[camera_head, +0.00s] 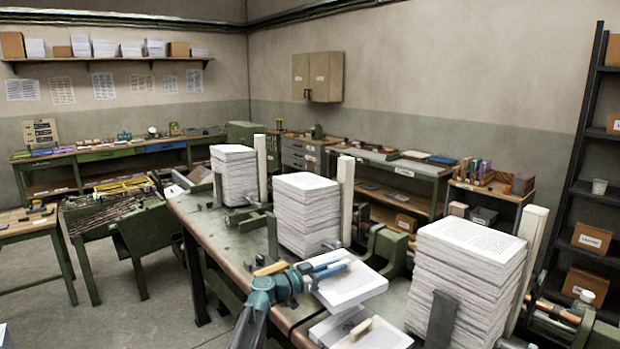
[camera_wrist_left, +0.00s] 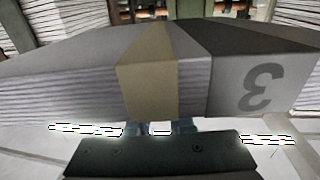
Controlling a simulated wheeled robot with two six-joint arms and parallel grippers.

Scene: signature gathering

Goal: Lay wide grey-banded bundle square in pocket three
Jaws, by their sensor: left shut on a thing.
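My left gripper (camera_head: 318,277) comes in low at the centre of the head view, shut on a white paper bundle (camera_head: 352,290) held over the bench. The left wrist view shows the bundle close up, its layered paper edges (camera_wrist_left: 60,97) facing my gripper (camera_wrist_left: 160,127). A tan strip (camera_wrist_left: 148,88) crosses the bundle. Beside it is a wide dark grey band (camera_wrist_left: 245,42), with an upside-down 3 on the grey front face. Pocket three cannot be made out. My right gripper is not in view.
Three tall paper stacks stand along the green bench (camera_head: 205,225): far (camera_head: 234,178), middle (camera_head: 306,215) and near right (camera_head: 462,275). Pale upright posts (camera_head: 347,200) and green plates stand beside them. More white paper (camera_head: 390,338) lies below the held bundle.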

